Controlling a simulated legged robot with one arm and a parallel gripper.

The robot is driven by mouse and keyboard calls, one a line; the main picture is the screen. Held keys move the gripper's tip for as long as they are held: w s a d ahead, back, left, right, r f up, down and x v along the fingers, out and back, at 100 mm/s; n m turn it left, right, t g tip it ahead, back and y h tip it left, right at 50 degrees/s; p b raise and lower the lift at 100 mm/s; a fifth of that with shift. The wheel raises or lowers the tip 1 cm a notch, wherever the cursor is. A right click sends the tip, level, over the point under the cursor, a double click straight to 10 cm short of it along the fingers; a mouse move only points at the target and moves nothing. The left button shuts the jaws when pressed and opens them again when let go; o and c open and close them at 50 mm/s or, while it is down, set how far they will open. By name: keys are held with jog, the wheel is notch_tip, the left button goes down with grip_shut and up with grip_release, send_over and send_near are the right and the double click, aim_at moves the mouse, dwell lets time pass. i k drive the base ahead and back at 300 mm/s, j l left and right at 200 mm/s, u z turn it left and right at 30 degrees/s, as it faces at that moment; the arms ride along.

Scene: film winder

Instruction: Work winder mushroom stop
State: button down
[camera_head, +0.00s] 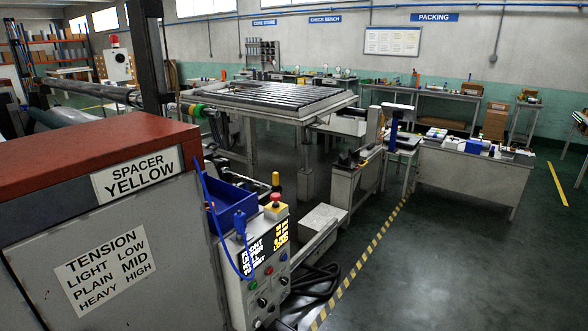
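The winder's mushroom stop (275,198) is a red domed button with a yellow collar below it. It stands at the top of the grey control box (238,300), just right of the large grey cabinet. The box has a dark display (262,250) with yellow and white lettering, partly crossed by a blue cable. Several small knobs and buttons, green, red, blue and black, sit below the display. Whether the stop is pressed in or out is too small to tell. My gripper is not in view.
A grey cabinet (110,255) with a red-brown top fills the left foreground. A blue bin (231,203) sits behind the control box. Dark cables or hoses (312,285) lie on the floor to its right. Beyond a yellow-black floor stripe (363,255), the floor at right is clear.

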aim_at(274, 197)
jog(key=i+z, duration=0.15)
jog(key=i, duration=0.25)
jog(key=i+j+z, duration=0.2)
jog(key=i, duration=0.2)
jog(key=i+j+z, duration=0.15)
jog(key=i, duration=0.3)
